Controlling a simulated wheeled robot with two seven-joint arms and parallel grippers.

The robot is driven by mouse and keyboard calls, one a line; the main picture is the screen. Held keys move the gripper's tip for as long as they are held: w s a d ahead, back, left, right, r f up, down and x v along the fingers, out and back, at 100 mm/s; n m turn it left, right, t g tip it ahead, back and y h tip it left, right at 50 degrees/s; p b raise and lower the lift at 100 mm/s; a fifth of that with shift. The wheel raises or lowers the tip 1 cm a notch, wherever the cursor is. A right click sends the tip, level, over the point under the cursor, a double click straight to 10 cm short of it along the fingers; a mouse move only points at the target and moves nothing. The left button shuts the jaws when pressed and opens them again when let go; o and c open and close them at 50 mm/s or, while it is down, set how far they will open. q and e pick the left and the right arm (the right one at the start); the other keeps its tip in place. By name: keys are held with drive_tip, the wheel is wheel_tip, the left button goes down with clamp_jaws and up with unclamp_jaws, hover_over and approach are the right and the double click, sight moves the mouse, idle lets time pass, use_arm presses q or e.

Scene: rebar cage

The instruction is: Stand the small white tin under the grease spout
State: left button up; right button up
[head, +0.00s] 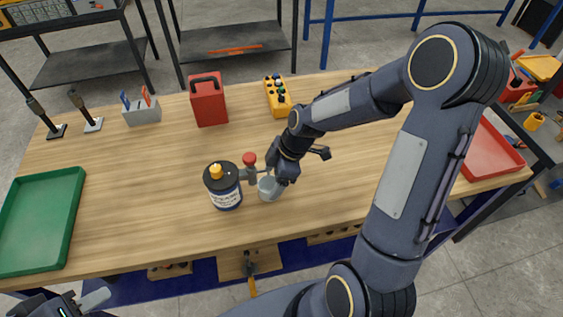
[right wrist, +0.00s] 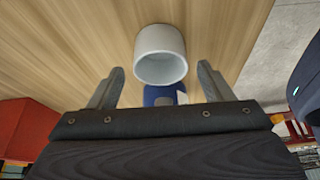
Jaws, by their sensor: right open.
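The small white tin (head: 269,189) stands on the wooden table just right of the blue-and-black grease container (head: 223,187). The container has a yellow cap, and its grey spout with a red knob (head: 249,158) reaches right, over or close to the tin's rim; I cannot tell if they line up exactly. My right gripper (head: 271,177) is low at the tin's far right side. In the right wrist view, the tin (right wrist: 160,55) lies between and ahead of the two spread fingers (right wrist: 162,76), with a gap on each side. My left gripper (head: 88,299) is partly cut off at the bottom left.
A green tray (head: 72,232) is at the left and a red tray (head: 488,158) at the right. A red canister (head: 208,100), a yellow button box (head: 277,97) and a grey tool holder (head: 142,110) stand along the back. The table's front middle is clear.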

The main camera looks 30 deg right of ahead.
drive_tip(key=v, duration=1)
drive_tip(key=s+a+r+m+t, duration=0.1)
drive_tip(key=s+r+m+t, duration=0.1)
drive_tip(key=s+m, duration=0.6)
drive_tip(key=s+a+r+m+t, duration=0.2)
drive_tip(key=s+m, duration=0.6)
drive_tip(key=shift+s+a+r+b, duration=0.3)
drive_tip(key=shift+s+r, duration=0.05)
